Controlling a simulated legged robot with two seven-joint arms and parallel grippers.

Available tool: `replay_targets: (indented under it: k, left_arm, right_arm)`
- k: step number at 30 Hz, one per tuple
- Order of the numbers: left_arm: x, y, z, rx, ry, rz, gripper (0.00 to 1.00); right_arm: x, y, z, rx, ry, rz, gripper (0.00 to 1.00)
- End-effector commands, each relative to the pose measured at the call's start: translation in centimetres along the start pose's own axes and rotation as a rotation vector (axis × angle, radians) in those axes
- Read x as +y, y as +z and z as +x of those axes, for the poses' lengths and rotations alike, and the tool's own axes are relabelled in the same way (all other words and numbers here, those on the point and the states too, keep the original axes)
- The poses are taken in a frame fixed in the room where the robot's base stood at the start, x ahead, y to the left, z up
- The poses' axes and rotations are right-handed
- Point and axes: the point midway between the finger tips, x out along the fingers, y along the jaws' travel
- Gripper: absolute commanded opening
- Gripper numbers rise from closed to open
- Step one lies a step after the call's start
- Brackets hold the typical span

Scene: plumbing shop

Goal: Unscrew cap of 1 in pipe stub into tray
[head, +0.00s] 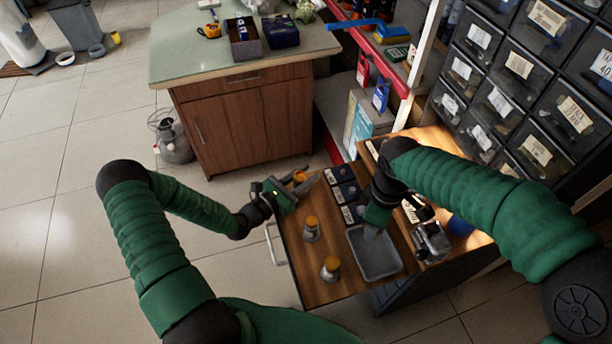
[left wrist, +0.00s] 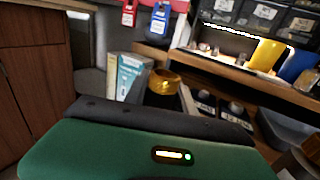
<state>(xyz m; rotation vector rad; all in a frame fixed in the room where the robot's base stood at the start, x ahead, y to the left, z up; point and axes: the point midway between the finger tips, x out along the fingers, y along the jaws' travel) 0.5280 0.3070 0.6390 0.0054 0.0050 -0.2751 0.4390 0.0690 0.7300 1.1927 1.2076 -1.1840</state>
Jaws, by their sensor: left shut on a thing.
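My left gripper (head: 296,183) is at the far left corner of the wooden bench top, shut on an orange-yellow cap (head: 300,176). The cap (left wrist: 164,82) also shows in the left wrist view, just beyond my dark finger; what is below it is hidden.
Dark bins with labels (head: 346,193) stand behind the tray. A metal vise-like tool (head: 431,242) is at its right. Labelled drawers (head: 500,105) rise at the right. A wooden cabinet (head: 240,120) stands behind. The bench's front left is clear around the stubs.

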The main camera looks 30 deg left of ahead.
Motion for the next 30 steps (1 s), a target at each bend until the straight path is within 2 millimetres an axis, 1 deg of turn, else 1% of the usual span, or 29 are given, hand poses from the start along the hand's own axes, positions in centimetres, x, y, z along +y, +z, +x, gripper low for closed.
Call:
replay_targets:
  k: [1,2,6,15,17,20,27,30]
  left_arm:
    - [0.0,0.0,0.0,-0.003,0.000,0.000,0.00]
    - [0.0,-0.1,0.0,0.000,0.000,0.000,0.35]
    - [0.0,-0.1,0.0,0.000,0.000,0.000,0.53]
    - [0.0,0.0,0.0,0.000,0.000,0.000,0.53]
    - [0.1,0.1,-0.4,0.000,0.001,0.000,0.53]
    - [0.2,0.2,-2.0,0.001,0.003,0.000,0.53]
    - [0.2,0.3,-8.3,0.002,0.004,-0.001,0.53]
    - [0.1,0.2,-10.3,0.001,0.003,-0.001,0.53]
  right_arm:
    - [0.0,0.0,0.0,0.000,0.000,0.000,0.00]
    - [0.0,0.0,0.0,0.000,0.000,0.000,0.00]
    - [0.0,0.0,0.0,0.000,0.000,0.000,0.00]
    - [0.0,0.0,0.0,0.000,0.000,0.000,0.00]
    - [0.0,0.0,-0.2,0.000,0.000,0.000,0.00]
    - [0.0,0.0,-0.7,0.000,0.000,0.000,0.00]
    - [0.0,0.0,-2.0,-0.001,0.000,0.000,0.00]
    - [0.1,0.0,-2.2,0.000,-0.001,0.000,0.00]
